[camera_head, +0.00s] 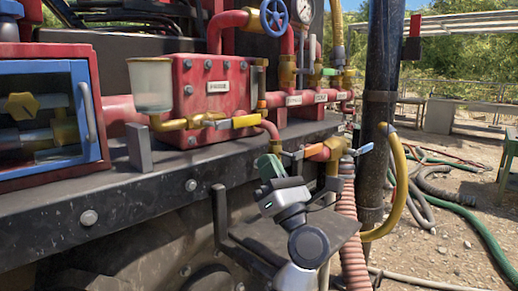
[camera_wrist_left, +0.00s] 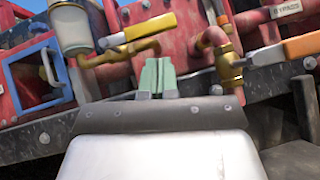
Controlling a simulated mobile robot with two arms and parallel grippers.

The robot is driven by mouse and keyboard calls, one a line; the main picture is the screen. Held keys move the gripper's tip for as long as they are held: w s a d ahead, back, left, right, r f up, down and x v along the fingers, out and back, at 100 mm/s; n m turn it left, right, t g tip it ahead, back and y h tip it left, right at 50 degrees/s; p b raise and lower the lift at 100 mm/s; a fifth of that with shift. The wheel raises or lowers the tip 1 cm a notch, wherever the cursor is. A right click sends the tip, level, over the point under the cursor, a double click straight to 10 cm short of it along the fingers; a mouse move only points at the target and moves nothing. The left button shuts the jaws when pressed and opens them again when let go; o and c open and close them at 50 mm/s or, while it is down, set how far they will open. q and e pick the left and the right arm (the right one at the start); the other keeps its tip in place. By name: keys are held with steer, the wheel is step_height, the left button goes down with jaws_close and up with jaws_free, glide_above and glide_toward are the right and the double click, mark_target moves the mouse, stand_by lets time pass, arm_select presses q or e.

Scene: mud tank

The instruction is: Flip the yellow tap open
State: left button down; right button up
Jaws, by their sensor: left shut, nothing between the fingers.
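The yellow tap handle (camera_head: 243,121) is a flat lever with a pale grey metal end on the left. It sits on a brass pipe (camera_head: 172,124) that runs from under the clear cup to the front of the red box, and it lies roughly along that pipe. In the left wrist view the yellow handle (camera_wrist_left: 151,26) is above and slightly left of the fingertips. My left gripper (camera_head: 270,166) has pale green fingers, closed together and empty, below and right of the handle and apart from it. In the left wrist view its fingers (camera_wrist_left: 158,76) point toward the machine. My right gripper is not in view.
A lower valve with an orange handle (camera_wrist_left: 302,44) is close to the right of my left gripper. The clear cup (camera_head: 151,84) stands left of the tap. A dark ledge (camera_head: 120,175) runs below the red box (camera_head: 207,75). A ribbed red hose (camera_head: 352,230) and black post (camera_head: 382,70) are on the right.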

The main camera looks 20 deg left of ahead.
arm_select(q)
steer(key=shift+v, duration=2.05)
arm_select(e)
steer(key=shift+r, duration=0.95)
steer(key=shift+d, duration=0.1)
